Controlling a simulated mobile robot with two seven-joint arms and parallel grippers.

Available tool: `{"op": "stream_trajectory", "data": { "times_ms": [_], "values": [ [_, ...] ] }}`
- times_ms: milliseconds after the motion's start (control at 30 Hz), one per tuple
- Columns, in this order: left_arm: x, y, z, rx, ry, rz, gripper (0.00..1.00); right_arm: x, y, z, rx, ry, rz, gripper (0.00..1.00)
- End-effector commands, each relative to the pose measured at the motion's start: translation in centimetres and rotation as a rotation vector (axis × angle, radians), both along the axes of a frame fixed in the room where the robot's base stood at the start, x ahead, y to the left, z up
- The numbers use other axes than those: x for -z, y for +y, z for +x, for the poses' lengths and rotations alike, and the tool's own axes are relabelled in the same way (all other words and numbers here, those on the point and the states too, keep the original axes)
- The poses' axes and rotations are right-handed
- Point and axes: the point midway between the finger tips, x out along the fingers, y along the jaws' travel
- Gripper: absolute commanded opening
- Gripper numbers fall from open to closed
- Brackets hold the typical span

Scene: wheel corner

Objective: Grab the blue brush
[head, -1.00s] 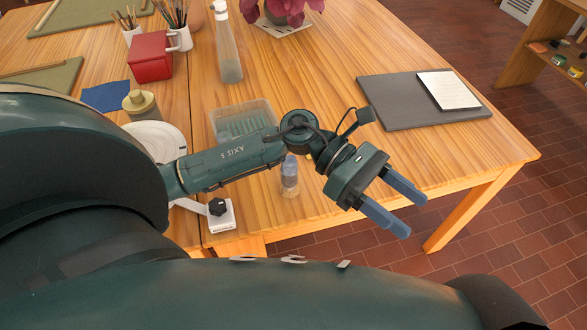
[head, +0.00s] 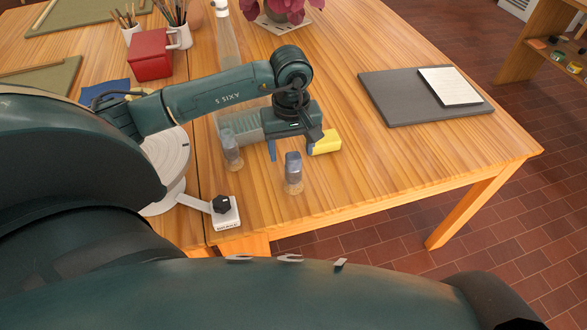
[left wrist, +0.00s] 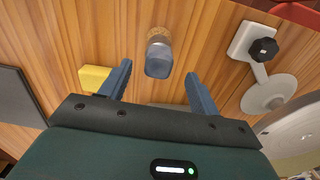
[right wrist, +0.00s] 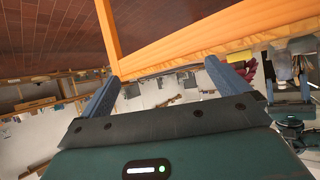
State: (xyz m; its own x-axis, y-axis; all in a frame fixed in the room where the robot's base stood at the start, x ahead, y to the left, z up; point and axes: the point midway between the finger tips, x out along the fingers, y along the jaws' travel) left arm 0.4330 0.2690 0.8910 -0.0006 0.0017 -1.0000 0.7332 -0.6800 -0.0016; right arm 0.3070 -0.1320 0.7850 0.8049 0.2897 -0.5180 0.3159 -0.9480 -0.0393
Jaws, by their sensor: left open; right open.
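A short object with a dark blue top and a tan lower end, which looks like the blue brush (head: 293,170), stands on the front part of the wooden table (head: 400,165) in the head view. In the left wrist view the brush (left wrist: 159,55) lies between the lines of my two fingers, beyond their tips, touching neither. My left gripper (head: 291,153) is open and empty, pointing down just behind the brush; it also shows in the left wrist view (left wrist: 160,82). My right gripper (right wrist: 163,75) is open and empty, away from the tabletop.
A similar greyish piece (head: 232,150) stands left of the brush. A yellow block (head: 326,143) lies close by the left gripper. The table's right front is clear.

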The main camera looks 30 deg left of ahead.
Motion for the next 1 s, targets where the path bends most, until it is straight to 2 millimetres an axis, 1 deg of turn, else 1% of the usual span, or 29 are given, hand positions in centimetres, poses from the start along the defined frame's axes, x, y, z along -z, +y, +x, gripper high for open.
{"op": "stream_trajectory", "data": {
  "times_ms": [167,300,400,500,700,767,1000],
  "values": [
    [1.4,-0.4,-0.2,0.002,0.004,-0.003,0.62,-0.4,-0.2,0.1,0.009,0.003,0.001,1.00],
    [3.5,-0.8,-0.3,0.000,0.005,-0.004,0.62,-0.9,-0.3,0.1,0.017,0.007,0.000,1.00],
    [4.8,-0.7,-0.2,0.000,0.001,-0.003,0.62,-0.6,-0.3,0.0,0.020,0.013,0.001,1.00],
    [5.5,-0.7,-0.2,-0.001,0.000,-0.001,0.62,-0.4,-0.4,-0.1,0.021,0.019,-0.002,1.00],
    [5.5,-0.6,-0.2,0.000,-0.001,-0.001,0.62,0.0,-0.4,-0.2,0.020,0.025,-0.004,1.00],
    [5.5,-0.6,-0.2,0.000,-0.001,-0.001,0.59,0.0,-0.4,-0.2,0.020,0.025,-0.004,1.00],
    [5.5,-0.6,-0.2,0.000,-0.001,-0.001,0.39,-0.2,-0.4,-0.1,0.018,0.021,-0.005,1.00]
  ]
}}
